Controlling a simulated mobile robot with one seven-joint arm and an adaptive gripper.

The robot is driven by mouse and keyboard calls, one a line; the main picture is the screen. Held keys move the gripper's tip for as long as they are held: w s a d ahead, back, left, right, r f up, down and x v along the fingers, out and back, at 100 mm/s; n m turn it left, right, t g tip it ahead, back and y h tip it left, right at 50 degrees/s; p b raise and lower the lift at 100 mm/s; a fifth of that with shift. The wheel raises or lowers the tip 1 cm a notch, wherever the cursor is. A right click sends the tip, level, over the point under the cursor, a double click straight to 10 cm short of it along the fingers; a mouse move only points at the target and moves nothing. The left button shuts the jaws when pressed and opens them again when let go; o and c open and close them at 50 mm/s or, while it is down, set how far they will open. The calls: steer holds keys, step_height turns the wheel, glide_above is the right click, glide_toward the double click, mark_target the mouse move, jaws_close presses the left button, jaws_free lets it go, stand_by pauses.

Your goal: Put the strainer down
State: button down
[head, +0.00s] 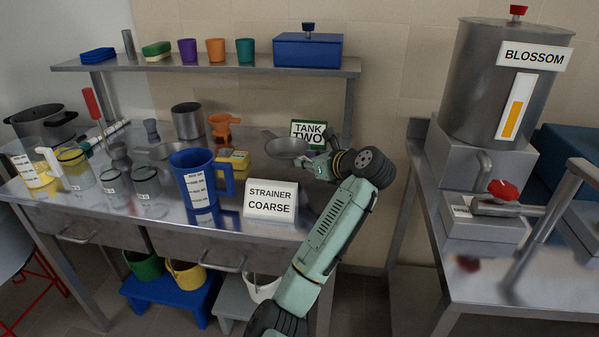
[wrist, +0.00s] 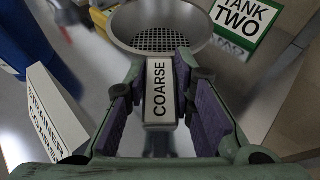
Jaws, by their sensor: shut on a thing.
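The strainer is a grey metal bowl (head: 287,147) with a mesh bottom, also in the wrist view (wrist: 190,20). Its handle carries a white label reading COARSE. My gripper (head: 318,166) is shut on this handle, with the purple finger pads (wrist: 160,108) on both sides of it. The strainer is over the right end of the steel table; I cannot tell whether it touches the top. The STRAINER COARSE sign (head: 270,200) stands in front of it, at lower left in the wrist view (wrist: 52,112). The handle's far end is hidden in the head view.
A TANK TWO sign (head: 308,131) stands just behind the strainer. A blue jug (head: 195,181) and a yellow box (head: 233,160) are to the left. A shelf (head: 210,65) runs above. A BLOSSOM tank (head: 495,90) stands on the right bench.

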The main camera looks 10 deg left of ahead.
steer(key=shift+f+p, duration=0.45)
steer(key=shift+f, duration=1.9)
steer(key=shift+f, duration=0.15)
steer(key=shift+f, duration=0.1)
steer(key=c, duration=1.4)
jaws_free()
steer(key=shift+o, duration=0.2)
steer(key=shift+r, duration=0.2)
steer(key=b+v, duration=0.3)
steer(key=v, duration=0.9)
